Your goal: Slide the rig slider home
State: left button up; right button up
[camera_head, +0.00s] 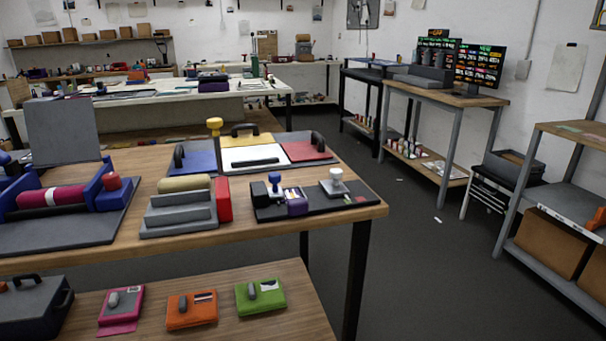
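No part is plainly marked as the rig slider, so I cannot tell which one it is. A dark rig plate (326,209) lies at the table's right end. It bears a blue knob (274,180), a purple block (297,207) and a pale grey knob (337,183). Left of it, a grey stepped block (178,218) carries a beige roller (184,183), with a red block (223,200) at its right end. At far left, a dark base (65,235) holds a maroon roll (52,196) between blue supports, beside a red-topped blue block (113,196). Neither gripper shows.
Coloured panels (254,158) with black handles and a yellow knob (214,126) stand at the table's back. A lower shelf (240,325) holds pink, orange and green pads and a dark case (33,307). Open floor (430,260) lies right.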

aim_at(333, 187)
jog(key=u, duration=0.9)
jog(key=i, duration=0.8)
jog(key=z, duration=1.05)
